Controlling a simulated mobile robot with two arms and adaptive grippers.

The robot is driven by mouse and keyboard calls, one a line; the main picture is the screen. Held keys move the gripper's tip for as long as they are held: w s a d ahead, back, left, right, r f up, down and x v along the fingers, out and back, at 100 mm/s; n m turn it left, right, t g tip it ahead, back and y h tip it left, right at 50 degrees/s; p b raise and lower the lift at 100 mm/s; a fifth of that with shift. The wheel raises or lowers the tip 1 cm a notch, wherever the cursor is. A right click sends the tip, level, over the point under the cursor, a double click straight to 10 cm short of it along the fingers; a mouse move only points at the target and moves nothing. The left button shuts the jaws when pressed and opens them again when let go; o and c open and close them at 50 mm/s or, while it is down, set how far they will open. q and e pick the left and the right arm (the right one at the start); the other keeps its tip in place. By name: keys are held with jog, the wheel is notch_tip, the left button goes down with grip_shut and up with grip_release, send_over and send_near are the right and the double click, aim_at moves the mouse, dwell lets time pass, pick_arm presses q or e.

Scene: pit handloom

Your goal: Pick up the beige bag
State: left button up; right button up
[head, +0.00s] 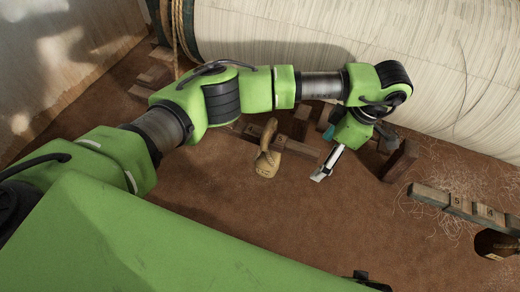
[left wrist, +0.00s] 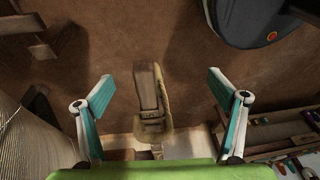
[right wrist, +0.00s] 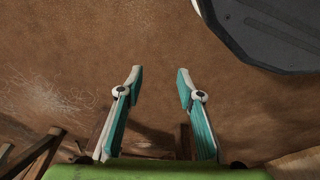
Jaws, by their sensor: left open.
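The beige bag (head: 266,164) stands on the brown earth floor in the head view, with a narrow upright part at its top. In the left wrist view the bag (left wrist: 152,120) lies between the spread fingers, and neither finger appears to touch it. My left gripper (head: 322,173) is open and empty, a little to the right of the bag in the head view. My right gripper (right wrist: 159,78) is open and empty over bare floor in the right wrist view. It is not seen in the head view.
A large roll of pale cloth (head: 350,40) spans the back. Wooden pieces (head: 300,147) lie behind the bag, and a wooden block (head: 399,161) is right of my left gripper. A numbered bar (head: 455,203) and loose threads are at the right. Floor in front of the bag is clear.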

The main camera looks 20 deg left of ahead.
aim_at(271, 126)
pick_arm(q)
jog(key=shift+t+y, duration=0.6)
jog(key=shift+y, duration=0.2)
jog(key=a, duration=0.1)
jog(key=w+a+r, duration=0.2)
jog(key=shift+a, duration=0.1)
jog(key=a, duration=0.6)
jog(key=shift+w+a, duration=0.15)
jog(key=shift+a, duration=0.75)
jog(key=a, duration=0.4)
jog(key=shift+f+p, duration=0.15)
jog(key=shift+p, duration=0.2)
jog(key=shift+a+f, duration=0.15)
jog(key=shift+f, duration=0.55)
jog(key=shift+a+f, duration=0.15)
jog(key=shift+f, duration=0.2)
jog(key=shift+w+f, duration=0.1)
jog(key=shift+f, duration=0.1)
jog(key=c, duration=2.1)
jog(key=shift+w+r, duration=0.1)
jog(key=shift+c, duration=0.3)
pick_arm(e)
jog(key=shift+a+f, duration=0.2)
jog(key=shift+f, duration=0.35)
